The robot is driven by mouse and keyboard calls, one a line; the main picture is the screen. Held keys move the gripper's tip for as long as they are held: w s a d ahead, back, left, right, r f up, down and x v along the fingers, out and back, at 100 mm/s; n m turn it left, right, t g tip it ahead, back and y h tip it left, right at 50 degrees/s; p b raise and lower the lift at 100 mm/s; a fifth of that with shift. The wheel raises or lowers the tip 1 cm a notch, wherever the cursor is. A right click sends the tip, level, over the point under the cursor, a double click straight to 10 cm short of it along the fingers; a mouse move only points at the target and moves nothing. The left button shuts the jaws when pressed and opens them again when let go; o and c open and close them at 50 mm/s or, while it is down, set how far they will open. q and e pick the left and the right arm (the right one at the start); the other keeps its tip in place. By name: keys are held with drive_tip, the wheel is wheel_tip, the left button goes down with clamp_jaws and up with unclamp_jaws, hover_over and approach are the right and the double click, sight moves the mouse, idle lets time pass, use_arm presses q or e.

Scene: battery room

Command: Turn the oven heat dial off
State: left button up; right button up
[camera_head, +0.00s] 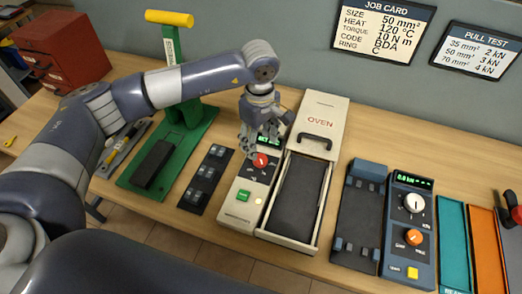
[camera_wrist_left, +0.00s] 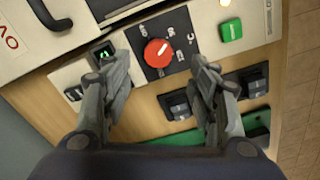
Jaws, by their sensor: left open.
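The oven heat dial (camera_head: 261,161) is a round red knob with a white pointer mark on a dark plate, on the front panel of the cream oven (camera_head: 322,110). In the left wrist view the dial (camera_wrist_left: 158,52) lies between and just beyond the two fingers, its pointer towards the upper right. My left gripper (camera_head: 252,148) is over the oven's control panel, fingers pointing down. In the wrist view the left gripper (camera_wrist_left: 160,75) is open and empty, with fingers apart on either side of the dial. I cannot tell whether a finger touches it. My right gripper is out of view.
A green button (camera_head: 244,196) sits below the dial. The oven tray (camera_head: 297,200) lies open to its right. A green press (camera_head: 185,120) and dark switch blocks (camera_head: 207,175) are to the left. A blue tester (camera_head: 410,220) stands at right.

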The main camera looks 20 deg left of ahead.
sight(260, 158)
use_arm(q)
wheel_tip(260, 158, down, 5)
drive_tip(key=shift+p, duration=0.7)
wheel_tip(260, 158, down, 2)
drive_tip(key=shift+w+f, duration=0.1)
drive_tip(key=shift+f, duration=0.1)
drive_tip(key=c, duration=1.1)
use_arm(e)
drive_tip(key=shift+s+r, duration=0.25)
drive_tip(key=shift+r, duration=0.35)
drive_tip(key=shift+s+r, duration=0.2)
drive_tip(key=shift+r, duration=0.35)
